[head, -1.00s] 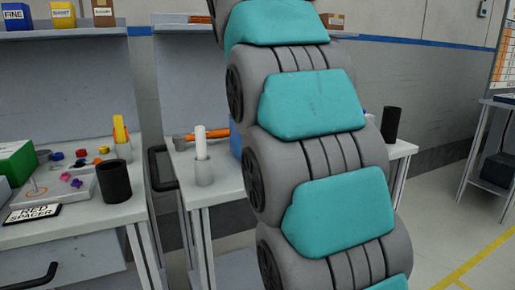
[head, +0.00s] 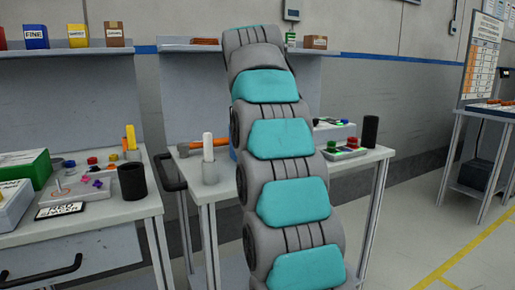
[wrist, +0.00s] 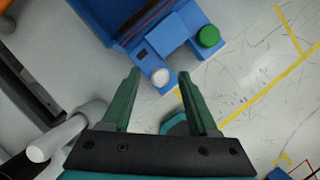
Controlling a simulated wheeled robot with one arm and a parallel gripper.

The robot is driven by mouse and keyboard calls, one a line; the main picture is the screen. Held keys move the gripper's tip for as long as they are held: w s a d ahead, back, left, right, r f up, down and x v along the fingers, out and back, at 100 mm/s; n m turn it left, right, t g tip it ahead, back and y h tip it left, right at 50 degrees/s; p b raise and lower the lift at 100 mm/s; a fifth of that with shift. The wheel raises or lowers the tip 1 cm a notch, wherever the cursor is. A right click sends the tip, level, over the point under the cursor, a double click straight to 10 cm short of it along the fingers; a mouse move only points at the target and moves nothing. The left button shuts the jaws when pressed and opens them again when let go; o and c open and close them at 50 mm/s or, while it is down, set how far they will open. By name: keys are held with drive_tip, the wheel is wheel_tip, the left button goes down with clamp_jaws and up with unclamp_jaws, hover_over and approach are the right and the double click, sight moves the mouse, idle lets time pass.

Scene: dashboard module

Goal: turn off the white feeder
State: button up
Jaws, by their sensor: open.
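In the wrist view, my gripper (wrist: 160,77) is open, its two green fingers apart with nothing held between them. A blue unit (wrist: 173,40) lies beyond the fingertips. It carries a round white button or knob (wrist: 160,77), seen between the fingertips, and a round green one (wrist: 208,36) to the upper right. I cannot tell whether a fingertip touches the unit. No label naming a white feeder is readable. In the head view, my arm covers the middle of the right-hand bench, and my gripper is not visible there.
The right-hand bench (head: 190,181) holds a white stick in a grey holder (head: 209,160), an orange-handled hammer (head: 205,143), a panel with coloured buttons (head: 345,152) and a black cup (head: 370,131). A left bench (head: 105,208) holds a green box (head: 25,168). Open floor lies at right.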

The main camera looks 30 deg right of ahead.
clamp_jaws()
idle(0.5)
